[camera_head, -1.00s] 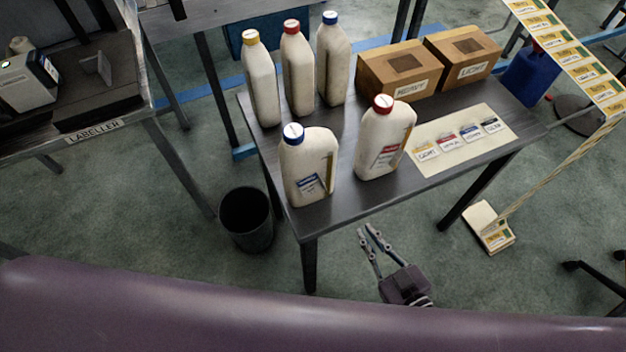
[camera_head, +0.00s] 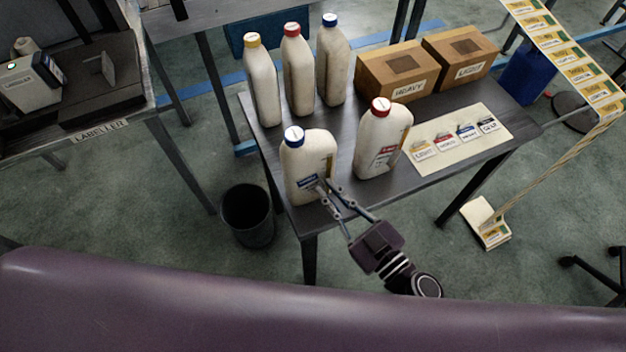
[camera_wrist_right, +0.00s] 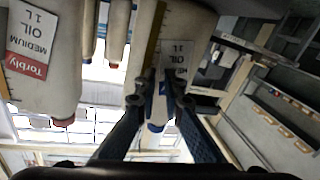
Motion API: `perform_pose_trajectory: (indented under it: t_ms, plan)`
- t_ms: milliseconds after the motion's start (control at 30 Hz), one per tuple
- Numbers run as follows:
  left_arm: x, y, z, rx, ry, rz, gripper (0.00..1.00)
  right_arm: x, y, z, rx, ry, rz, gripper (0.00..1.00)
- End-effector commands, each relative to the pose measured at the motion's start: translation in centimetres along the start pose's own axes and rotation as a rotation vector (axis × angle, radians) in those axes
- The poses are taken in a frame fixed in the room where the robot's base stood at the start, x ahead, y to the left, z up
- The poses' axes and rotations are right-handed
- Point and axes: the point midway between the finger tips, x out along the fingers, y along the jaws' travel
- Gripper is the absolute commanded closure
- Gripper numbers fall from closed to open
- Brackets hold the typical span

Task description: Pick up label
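A white oil bottle with a blue cap (camera_head: 306,160) stands upright at the table's front left. Its label (camera_head: 308,182), white with a blue band, is on the front low down; the wrist view shows this label (camera_wrist_right: 179,50) upside down and partly covered by a finger. My right gripper (camera_head: 328,187) is at this label, its two fingertips slightly apart with a narrow gap. In the wrist view the gripper (camera_wrist_right: 160,84) overlaps the label's blue end; contact is unclear. A label sheet (camera_head: 463,140) lies on the table's right side. My left gripper is not in view.
A red-capped bottle (camera_head: 382,140) stands right of the blue-capped one. Several bottles and two boxes (camera_head: 398,72) stand behind on the table (camera_head: 345,205). A black bin (camera_head: 248,217) is on the floor left. A labeller (camera_head: 30,80) is far left.

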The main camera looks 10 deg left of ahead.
Motion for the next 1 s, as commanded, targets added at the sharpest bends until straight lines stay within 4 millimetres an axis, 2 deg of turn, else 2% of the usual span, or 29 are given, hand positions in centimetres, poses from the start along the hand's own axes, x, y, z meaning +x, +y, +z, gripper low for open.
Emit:
perform_pose_trajectory:
  t_ms: [100, 300, 400, 833, 1000]
  plan:
    - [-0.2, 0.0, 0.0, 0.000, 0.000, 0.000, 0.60, 0.9, 0.0, 0.0, 0.000, 0.000, 0.000, 0.91]
    - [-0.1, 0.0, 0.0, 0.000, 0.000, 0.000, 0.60, 0.9, 0.0, 0.1, 0.000, -0.001, 0.000, 0.91]
    - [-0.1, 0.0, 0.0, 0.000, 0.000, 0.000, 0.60, 0.9, 0.0, 0.1, -0.001, -0.001, 0.000, 1.00]
    - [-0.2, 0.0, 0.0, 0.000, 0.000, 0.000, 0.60, 0.9, -0.1, 0.0, -0.001, -0.001, -0.001, 1.00]
    - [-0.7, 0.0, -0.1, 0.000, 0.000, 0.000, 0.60, 0.9, 0.2, -1.1, -0.002, 0.001, -0.002, 1.00]
